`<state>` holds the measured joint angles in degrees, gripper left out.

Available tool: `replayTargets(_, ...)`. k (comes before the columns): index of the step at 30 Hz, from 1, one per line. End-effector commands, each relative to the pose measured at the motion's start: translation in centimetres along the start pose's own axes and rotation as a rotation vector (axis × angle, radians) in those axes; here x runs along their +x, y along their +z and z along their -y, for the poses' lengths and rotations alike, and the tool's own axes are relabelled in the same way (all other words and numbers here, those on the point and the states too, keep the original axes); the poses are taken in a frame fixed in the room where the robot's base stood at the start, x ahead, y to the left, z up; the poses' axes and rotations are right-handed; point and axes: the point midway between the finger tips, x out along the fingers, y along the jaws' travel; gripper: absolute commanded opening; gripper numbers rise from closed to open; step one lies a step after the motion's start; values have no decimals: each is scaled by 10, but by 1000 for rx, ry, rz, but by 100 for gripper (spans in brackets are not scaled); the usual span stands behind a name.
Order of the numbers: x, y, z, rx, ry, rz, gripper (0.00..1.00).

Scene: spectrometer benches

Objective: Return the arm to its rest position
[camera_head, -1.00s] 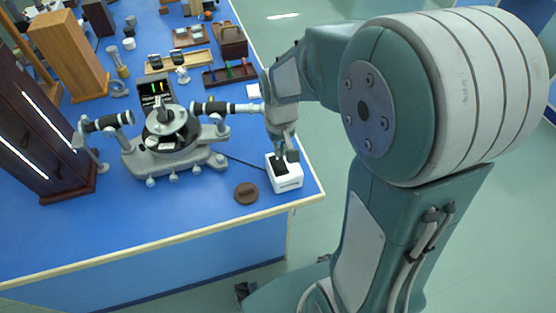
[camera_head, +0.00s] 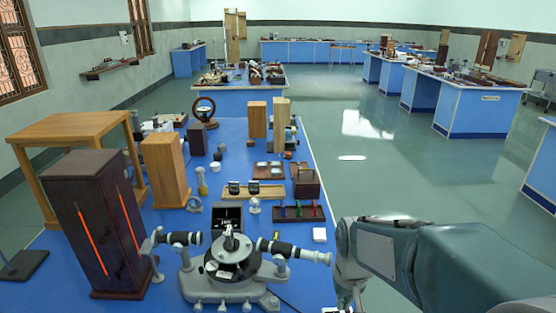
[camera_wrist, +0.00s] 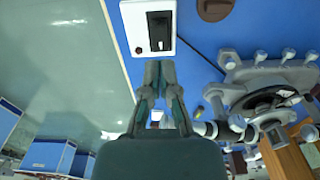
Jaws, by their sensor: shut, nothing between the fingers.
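My arm (camera_head: 440,262) enters the head view from the lower right and bends down at the right edge of the near bench. The gripper end is cut off by the bottom of that view. In the wrist view my gripper (camera_wrist: 159,72) is shut and empty, its two fingers together. Just beyond the fingertips is a white switch box (camera_wrist: 130,20) with a black rocker and a small red button. I cannot tell whether the fingertips touch it.
A spectrometer (camera_head: 232,262) stands left of my arm on the blue bench. A dark wooden lamp housing (camera_head: 85,215) shows glowing orange slits. A wooden box (camera_head: 165,168) and a rack (camera_head: 298,213) stand behind. Open floor (camera_head: 430,185) lies right of the bench.

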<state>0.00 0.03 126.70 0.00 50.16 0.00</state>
Motion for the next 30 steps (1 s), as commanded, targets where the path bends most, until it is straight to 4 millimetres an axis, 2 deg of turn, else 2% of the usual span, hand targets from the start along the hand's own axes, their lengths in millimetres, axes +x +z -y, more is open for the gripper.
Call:
replayTargets(1,-15,7,0,0,0,-37,0)
replayTargets(6,-53,34,0,0,0,-144,0)
replayTargets(15,-99,88,0,0,0,-328,0)
replayTargets(21,-113,116,0,0,0,-418,0)
replayTargets(30,-115,122,0,0,0,-438,0)
